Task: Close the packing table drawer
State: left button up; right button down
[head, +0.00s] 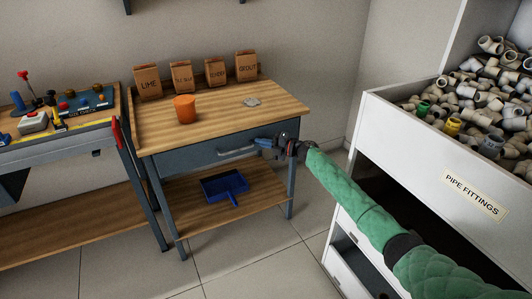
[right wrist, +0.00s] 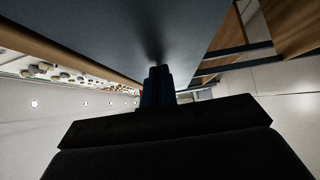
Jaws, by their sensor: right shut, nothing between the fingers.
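The packing table (head: 200,124) has a wooden top and a blue-grey drawer (head: 205,158) with a metal bar handle (head: 237,151). The drawer front looks close to flush under the top; a small gap cannot be ruled out. My right gripper (head: 259,142) is shut and empty at the right part of the drawer front, just right of the handle. In the right wrist view the closed fingers (right wrist: 158,73) point at a blue-grey panel (right wrist: 140,30), with a dark shadow at their tips; they are touching or very near it. My left gripper is out of view.
A blue dustpan (head: 222,185) lies on the lower shelf. A white pipe fittings bin (head: 420,154) stands close on the right. A tool bench (head: 60,135) stands left.

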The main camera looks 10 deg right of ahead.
aim_at(262, 137)
jog(key=w+b, duration=0.1)
jog(key=w+a+b, duration=0.1)
jog(key=w, duration=0.1)
jog(key=shift+w+a+f, duration=0.1)
jog(key=shift+w, duration=0.35)
jog(key=shift+w+r, duration=0.1)
jog(key=shift+r, duration=0.3)
